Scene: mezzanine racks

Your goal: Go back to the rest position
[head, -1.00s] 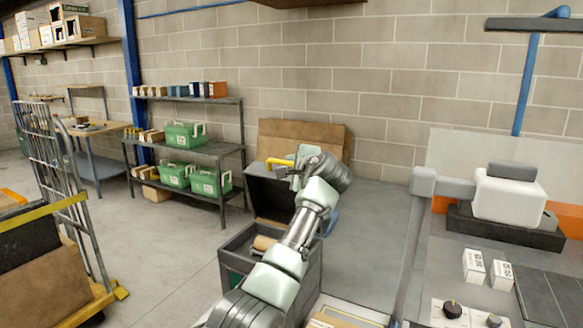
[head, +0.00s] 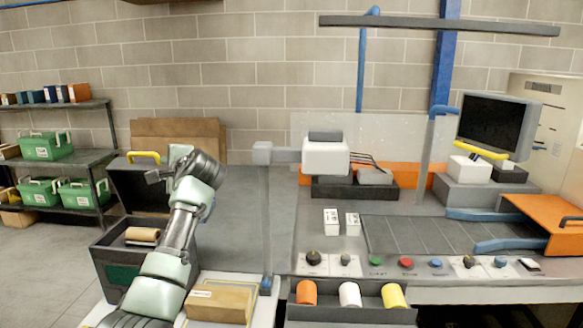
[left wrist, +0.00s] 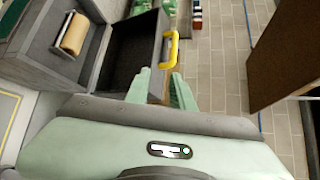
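My left arm rises from the bottom left of the head view. Its gripper (head: 170,162) is beside the raised lid of a dark grey bin, near the lid's yellow handle (head: 145,157). In the left wrist view the two pale green fingers (left wrist: 160,82) stand apart with nothing held between them. The yellow handle (left wrist: 169,50) shows just beyond the fingertips; I cannot tell whether they touch it. The grey bin (head: 108,265) stands open, with a tan roll (head: 142,236) in it. My right gripper is not in view.
A workbench (head: 275,205) carries a white device (head: 326,158), two small white boxes, knobs and a monitor (head: 496,124). A cardboard box (head: 222,303) lies low in front. Shelves with green crates (head: 45,146) stand at the left.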

